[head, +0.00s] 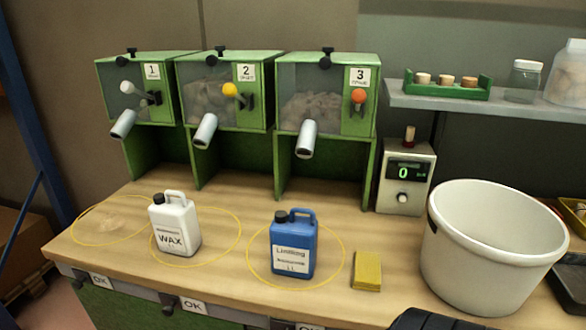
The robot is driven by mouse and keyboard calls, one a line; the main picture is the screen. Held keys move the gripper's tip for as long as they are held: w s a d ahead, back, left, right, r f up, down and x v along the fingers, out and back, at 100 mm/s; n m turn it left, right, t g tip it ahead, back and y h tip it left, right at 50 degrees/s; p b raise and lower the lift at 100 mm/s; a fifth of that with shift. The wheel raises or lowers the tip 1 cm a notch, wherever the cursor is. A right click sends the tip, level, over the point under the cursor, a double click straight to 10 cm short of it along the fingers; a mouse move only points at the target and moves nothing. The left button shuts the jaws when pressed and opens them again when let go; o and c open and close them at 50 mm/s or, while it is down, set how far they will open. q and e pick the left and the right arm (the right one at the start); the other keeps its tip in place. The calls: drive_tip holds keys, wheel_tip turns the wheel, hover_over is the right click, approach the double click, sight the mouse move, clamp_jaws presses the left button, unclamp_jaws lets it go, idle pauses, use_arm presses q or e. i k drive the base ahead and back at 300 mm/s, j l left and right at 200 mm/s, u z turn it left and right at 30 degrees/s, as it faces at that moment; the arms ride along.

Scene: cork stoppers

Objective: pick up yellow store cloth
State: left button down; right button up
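A yellow cloth (367,270), a small folded block, lies flat on the wooden bench near its front edge. It is between the blue jug and the white bucket, with nothing on top of it. A black part of what looks like my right gripper (430,319) shows at the bottom edge, below and to the right of the cloth and apart from it in the picture. Its fingers are cut off by the frame, so I cannot see whether it is open. My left gripper is not in view.
A blue jug (293,245) and a white wax jug (174,224) stand left of the cloth. A large white bucket (491,247) stands to its right. Behind are a counter box (405,178) and three green dispensers (328,100). Bare bench lies behind the cloth.

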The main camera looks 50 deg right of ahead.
sight(366, 272)
drive_tip(key=l+z, duration=0.1)
drive_tip(key=z, duration=2.1)
drive_tip(key=l+u, duration=0.15)
